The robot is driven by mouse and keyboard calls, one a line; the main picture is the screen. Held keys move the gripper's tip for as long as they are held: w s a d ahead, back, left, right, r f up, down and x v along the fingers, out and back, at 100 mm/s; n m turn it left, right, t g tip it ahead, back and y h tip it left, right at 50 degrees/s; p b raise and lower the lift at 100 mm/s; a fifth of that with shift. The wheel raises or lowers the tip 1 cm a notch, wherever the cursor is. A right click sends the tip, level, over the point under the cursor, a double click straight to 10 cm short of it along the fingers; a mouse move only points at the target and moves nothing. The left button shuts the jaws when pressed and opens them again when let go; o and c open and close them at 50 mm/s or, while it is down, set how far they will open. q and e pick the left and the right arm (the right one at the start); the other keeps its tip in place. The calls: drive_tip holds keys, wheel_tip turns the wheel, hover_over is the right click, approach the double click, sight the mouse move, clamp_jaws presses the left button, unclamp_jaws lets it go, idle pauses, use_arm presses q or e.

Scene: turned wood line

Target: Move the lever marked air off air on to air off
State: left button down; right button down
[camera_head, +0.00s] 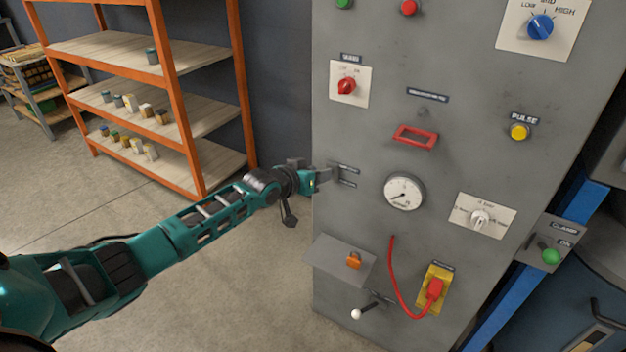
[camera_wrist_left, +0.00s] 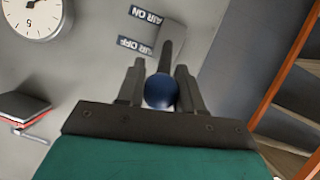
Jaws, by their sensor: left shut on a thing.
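The air lever shows in the left wrist view as a dark shaft with a round blue knob (camera_wrist_left: 160,93), standing out from the grey panel. Beside it are the AIR ON label (camera_wrist_left: 145,14) and the AIR OFF label (camera_wrist_left: 135,47). My left gripper (camera_wrist_left: 160,82) is shut on the knob, one finger on each side. In the head view my left gripper (camera_head: 318,179) is at the panel's left edge, next to two small labels, and hides most of the lever. Which label the lever points at is hard to tell. My right gripper is not in view.
The grey panel (camera_head: 380,140) also carries a pressure gauge (camera_head: 404,193), a red handle (camera_head: 416,136), a red cable (camera_head: 396,280), a box with an orange switch (camera_head: 354,261) and a white-tipped lever (camera_head: 356,313). An orange shelf rack (camera_head: 180,100) stands behind my left arm.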

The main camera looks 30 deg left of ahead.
use_arm(q)
drive_tip(key=shift+w+a+r, duration=0.15)
drive_tip(key=shift+w+r, duration=0.2)
drive_tip(key=shift+r, duration=0.2)
drive_tip(key=c, duration=1.1)
unclamp_jaws()
drive_tip(key=shift+f, duration=0.1)
drive_tip(key=o, duration=0.3)
drive_tip(key=shift+f, duration=0.2)
drive_tip(key=shift+s+r+p, duration=0.15)
drive_tip(key=shift+s+p, duration=0.2)
drive_tip(key=shift+s, duration=0.2)
drive_tip(key=p+v, duration=0.2)
drive_tip(key=v, duration=1)
drive_tip(key=shift+w, duration=0.1)
